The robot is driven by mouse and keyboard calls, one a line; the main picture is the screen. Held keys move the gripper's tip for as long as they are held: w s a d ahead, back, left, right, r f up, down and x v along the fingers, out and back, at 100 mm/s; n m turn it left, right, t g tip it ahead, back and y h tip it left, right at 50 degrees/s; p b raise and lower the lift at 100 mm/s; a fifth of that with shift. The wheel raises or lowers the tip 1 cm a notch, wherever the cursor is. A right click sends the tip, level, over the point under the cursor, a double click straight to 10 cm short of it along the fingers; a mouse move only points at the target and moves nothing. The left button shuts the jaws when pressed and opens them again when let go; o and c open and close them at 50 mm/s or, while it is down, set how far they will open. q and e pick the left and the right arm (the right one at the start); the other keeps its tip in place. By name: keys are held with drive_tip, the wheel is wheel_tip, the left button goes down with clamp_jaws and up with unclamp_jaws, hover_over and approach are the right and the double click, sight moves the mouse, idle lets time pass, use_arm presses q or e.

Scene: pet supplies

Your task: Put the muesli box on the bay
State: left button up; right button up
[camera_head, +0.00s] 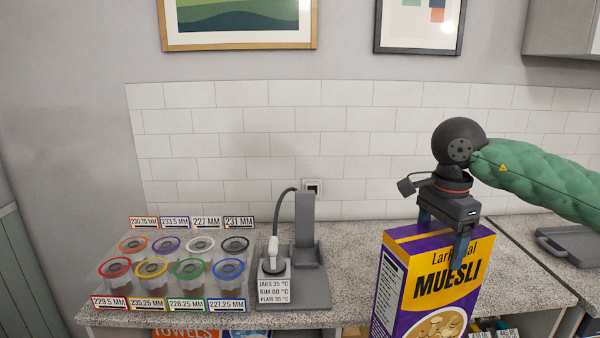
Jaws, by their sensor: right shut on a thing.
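The muesli box (425,294) is purple and yellow with a bowl picture on its front. It stands upright in front of the counter's front edge, right of centre, and its lower part is cut off by the frame. My right gripper (447,233) comes down from above and is shut on the top of the box, one finger over the front face. Its green-sleeved arm comes in from the right. My left gripper is not in view. I cannot tell which place is the bay.
A rack (170,288) of several colour-ringed jars with size labels stands on the speckled counter (357,262) at the left. Beside it is a grey device (306,262) with a cable to a wall socket. A grey tray (566,243) lies at the right. Packages show on shelves below.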

drive_tip(key=a+f+n, duration=0.3)
drive_tip(key=f+n, duration=0.4)
drive_tip(key=f, duration=1)
drive_tip(key=w+a+f+n, duration=0.1)
drive_tip(key=f+n, duration=0.6)
drive_tip(key=f, duration=1)
drive_tip(key=shift+w+a+f+n, duration=0.15)
drive_tip(key=shift+a+f+n, duration=0.15)
drive_tip(key=shift+a, duration=0.6)
